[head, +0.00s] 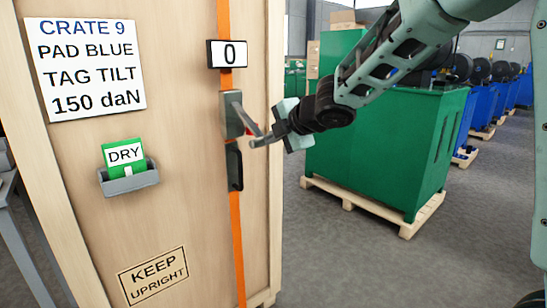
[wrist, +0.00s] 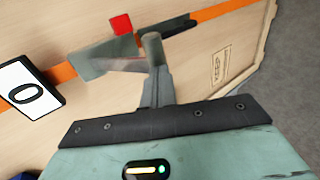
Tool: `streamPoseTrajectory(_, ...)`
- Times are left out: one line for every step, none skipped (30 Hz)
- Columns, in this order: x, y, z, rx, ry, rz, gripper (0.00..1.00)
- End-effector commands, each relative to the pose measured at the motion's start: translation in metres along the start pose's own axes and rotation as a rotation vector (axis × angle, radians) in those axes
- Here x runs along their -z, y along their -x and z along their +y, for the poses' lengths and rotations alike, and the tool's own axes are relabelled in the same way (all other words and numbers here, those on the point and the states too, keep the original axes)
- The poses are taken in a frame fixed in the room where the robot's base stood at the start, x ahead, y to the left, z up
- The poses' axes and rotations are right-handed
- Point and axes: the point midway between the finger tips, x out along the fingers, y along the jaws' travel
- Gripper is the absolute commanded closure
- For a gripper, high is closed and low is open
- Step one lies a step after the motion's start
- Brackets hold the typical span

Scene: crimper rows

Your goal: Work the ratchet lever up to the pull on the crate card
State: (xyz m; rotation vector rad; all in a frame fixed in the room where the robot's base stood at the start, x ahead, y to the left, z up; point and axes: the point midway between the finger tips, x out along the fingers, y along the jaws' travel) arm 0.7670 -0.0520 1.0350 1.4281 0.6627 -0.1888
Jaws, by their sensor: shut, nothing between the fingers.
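The crate card (head: 86,66) on the wooden crate reads CRATE 9, PAD BLUE, TAG TILT, 150 daN. The display (head: 229,53) on the orange strap (head: 224,18) reads 0; it also shows in the wrist view (wrist: 30,85). Below it is the grey ratchet (head: 233,112), with its lever and a small red part at its right side. In the wrist view the red part (wrist: 122,24) is beside the grey metal. My gripper (head: 262,140) is shut and empty, its tip at the lever's outer side. I cannot tell whether it touches the lever.
A black handle (head: 235,166) is on the strap below the ratchet. A green DRY card (head: 122,152) stands in a grey holder (head: 130,180). A KEEP UPRIGHT label (head: 153,275) is lower down. A green cabinet (head: 380,140) on a pallet stands to the right; floor between is clear.

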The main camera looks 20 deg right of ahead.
Motion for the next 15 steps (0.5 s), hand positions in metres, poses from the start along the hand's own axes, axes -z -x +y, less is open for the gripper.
streamPoseTrajectory(0.0,-0.009,-0.013,-0.021,0.001,0.0,1.0)
streamPoseTrajectory(0.0,-0.011,-0.014,-0.032,0.001,-0.001,1.0)
streamPoseTrajectory(0.0,-0.013,-0.016,-0.046,0.001,-0.001,1.0)
streamPoseTrajectory(0.0,-0.015,-0.017,-0.058,0.001,-0.001,1.0)
streamPoseTrajectory(0.0,-0.016,-0.018,-0.069,0.001,-0.001,1.0)
streamPoseTrajectory(0.0,-0.018,-0.019,-0.085,0.001,-0.001,1.0)
streamPoseTrajectory(0.0,-0.019,-0.02,-0.096,0.001,0.0,1.0)
streamPoseTrajectory(0.0,-0.021,-0.021,-0.106,0.001,0.0,1.0)
streamPoseTrajectory(0.0,-0.023,-0.022,-0.12,0.0,0.0,1.0)
streamPoseTrajectory(0.0,-0.025,-0.023,-0.131,0.0,0.0,1.0)
streamPoseTrajectory(0.0,-0.026,-0.024,-0.141,0.0,0.0,1.0)
streamPoseTrajectory(0.0,-0.028,-0.025,-0.154,0.001,0.0,1.0)
streamPoseTrajectory(0.0,-0.029,-0.025,-0.164,0.001,-0.001,1.0)
streamPoseTrajectory(0.0,-0.03,-0.026,-0.173,0.001,-0.001,1.0)
streamPoseTrajectory(0.0,-0.032,-0.026,-0.184,0.001,-0.001,1.0)
